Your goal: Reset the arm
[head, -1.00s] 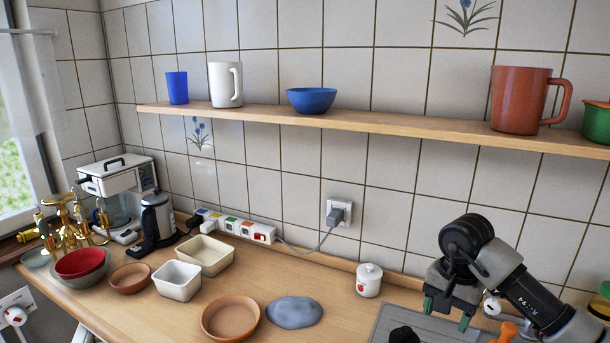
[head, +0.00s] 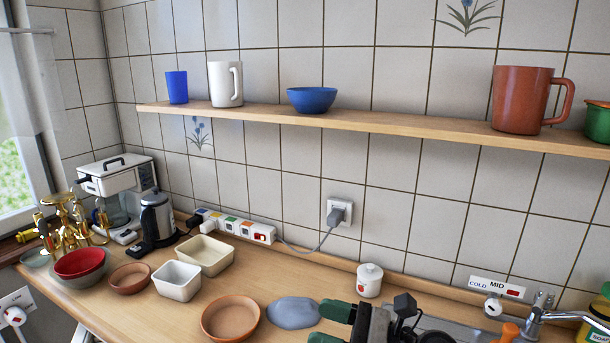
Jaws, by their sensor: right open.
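My right gripper (head: 326,325) is at the bottom edge of the head view, right of centre. Its two green-tipped fingers point left and are spread apart, with nothing seen between them. It is close to the grey-blue lump (head: 293,312) on the wooden counter; whether they touch I cannot tell. The lower finger and most of my right arm are cut off by the bottom edge. My left gripper is not in view.
Bowls and dishes, among them a brown bowl (head: 231,318) and a white dish (head: 177,280), fill the counter's left half. A small lidded jar (head: 369,281) stands behind my gripper. A tap (head: 541,312) is at right. A wall shelf (head: 420,127) holds cups.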

